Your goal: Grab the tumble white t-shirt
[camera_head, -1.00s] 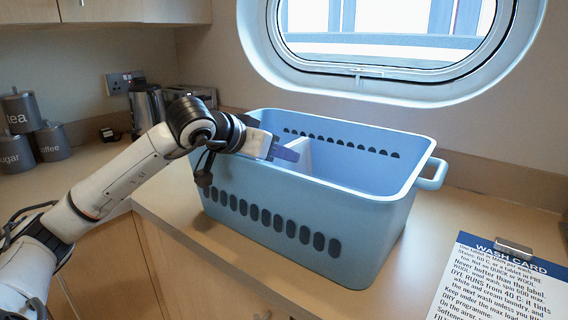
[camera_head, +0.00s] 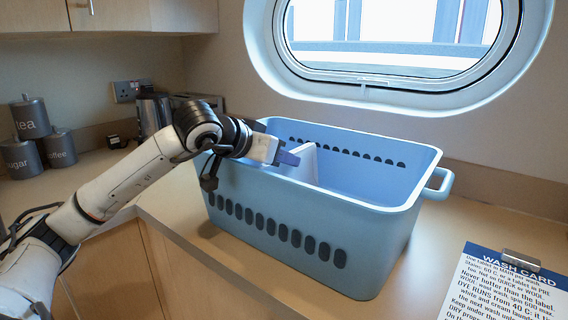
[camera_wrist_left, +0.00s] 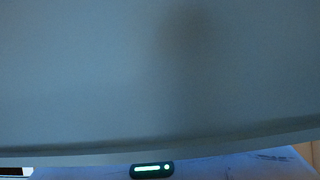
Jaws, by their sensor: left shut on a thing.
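A white piece, which looks like the t-shirt (camera_head: 308,165), shows as a pale upright patch inside the blue laundry basket (camera_head: 375,235), near its left end. Most of it is hidden by the basket's front wall and my gripper. My left gripper (camera_head: 287,158) reaches over the basket's left part and is shut on the white piece, its bluish fingertips against it. The left wrist view is mostly filled by a plain grey surface that I cannot identify, with a small green-lit strip (camera_wrist_left: 152,170) below it. My right gripper is not in view.
The basket has slotted walls and a handle (camera_head: 438,184) on the right. A wash card (camera_head: 505,290) lies at the lower right. Grey canisters (camera_head: 32,120), a kettle (camera_head: 150,113) and a toaster stand behind on the left. An oval porthole (camera_head: 395,45) is above the basket.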

